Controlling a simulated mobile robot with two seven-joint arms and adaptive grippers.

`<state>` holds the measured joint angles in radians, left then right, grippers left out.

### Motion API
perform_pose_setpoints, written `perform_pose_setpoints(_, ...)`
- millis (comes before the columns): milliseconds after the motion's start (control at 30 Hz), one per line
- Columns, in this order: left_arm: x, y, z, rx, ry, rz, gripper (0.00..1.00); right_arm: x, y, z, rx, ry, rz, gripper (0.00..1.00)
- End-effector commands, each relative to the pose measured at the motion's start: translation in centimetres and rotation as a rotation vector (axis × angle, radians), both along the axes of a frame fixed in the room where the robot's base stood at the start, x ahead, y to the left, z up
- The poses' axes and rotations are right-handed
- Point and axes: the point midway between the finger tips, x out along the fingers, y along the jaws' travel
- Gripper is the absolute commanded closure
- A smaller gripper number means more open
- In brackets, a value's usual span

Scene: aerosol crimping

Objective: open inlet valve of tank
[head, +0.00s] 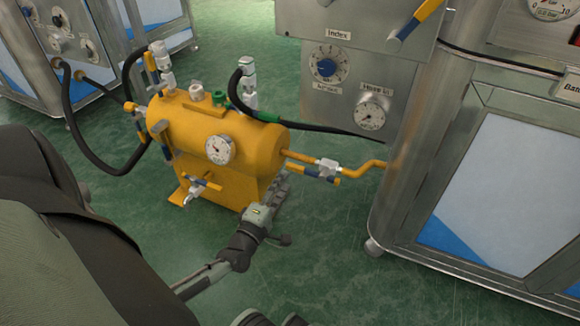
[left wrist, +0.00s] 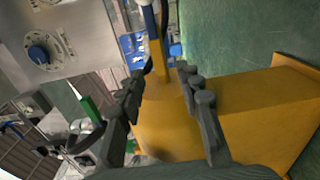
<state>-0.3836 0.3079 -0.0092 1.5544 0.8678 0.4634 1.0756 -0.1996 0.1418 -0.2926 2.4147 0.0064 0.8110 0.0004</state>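The yellow tank (head: 255,145) stands on the floor with a round gauge (head: 219,150) on its front. A valve with a blue-and-yellow handle (head: 322,176) sits on the pipe at its right end. Another small valve (head: 196,190) is low on its front, and hose fittings (head: 160,62) rise on top. My left gripper (head: 279,186) is beside the tank's lower right, below the pipe valve. In the left wrist view its fingers (left wrist: 163,72) are apart, with a blue-and-yellow bar (left wrist: 156,40) beyond and between the tips; contact is not clear. The yellow tank (left wrist: 165,130) shows behind the fingers.
A steel cabinet (head: 400,215) stands at the right, with a panel holding a blue dial (head: 325,67) above. Another cabinet (head: 95,75) is at the back left. Black hoses (head: 100,165) loop left of the tank. The green floor (head: 330,240) in front is clear.

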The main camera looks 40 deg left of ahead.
Motion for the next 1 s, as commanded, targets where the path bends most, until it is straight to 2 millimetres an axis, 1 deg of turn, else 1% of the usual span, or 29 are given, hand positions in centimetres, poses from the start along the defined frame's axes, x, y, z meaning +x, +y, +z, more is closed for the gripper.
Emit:
perform_pose_setpoints(33, -1.1, -0.3, -0.1, -0.001, 0.003, -0.001, 0.65, 0.0, 0.0, 0.0, 0.000, 0.000, 0.000, 0.48)
perform_pose_setpoints(100, -2.2, -0.5, 0.0, 0.000, 0.002, 0.000, 0.65, 0.0, 0.0, 0.0, 0.001, 0.001, 0.000, 0.48)
perform_pose_setpoints(200, -3.5, -0.8, -0.1, 0.000, 0.002, 0.000, 0.65, 0.0, 0.0, 0.0, 0.001, 0.001, 0.000, 0.48)
perform_pose_setpoints(300, -4.1, -1.0, 0.0, 0.000, 0.000, 0.000, 0.65, 0.0, 0.0, 0.0, 0.001, 0.001, 0.000, 0.48)
perform_pose_setpoints(433, -4.4, -1.1, 0.0, 0.000, -0.001, 0.000, 0.65, 0.0, 0.0, 0.0, 0.001, 0.001, 0.000, 0.48)
perform_pose_setpoints(900, -4.4, -1.1, 0.0, 0.000, -0.001, 0.000, 0.65, 0.0, 0.0, 0.0, 0.001, 0.001, -0.001, 0.48)
perform_pose_setpoints(967, -4.3, -1.2, 0.2, 0.004, -0.005, -0.002, 0.65, 0.0, 0.0, 0.0, 0.001, 0.001, 0.000, 0.48)
perform_pose_setpoints(1000, -4.1, -1.5, 0.7, 0.013, -0.013, -0.007, 0.65, 0.0, 0.0, 0.0, 0.001, 0.001, 0.000, 0.48)
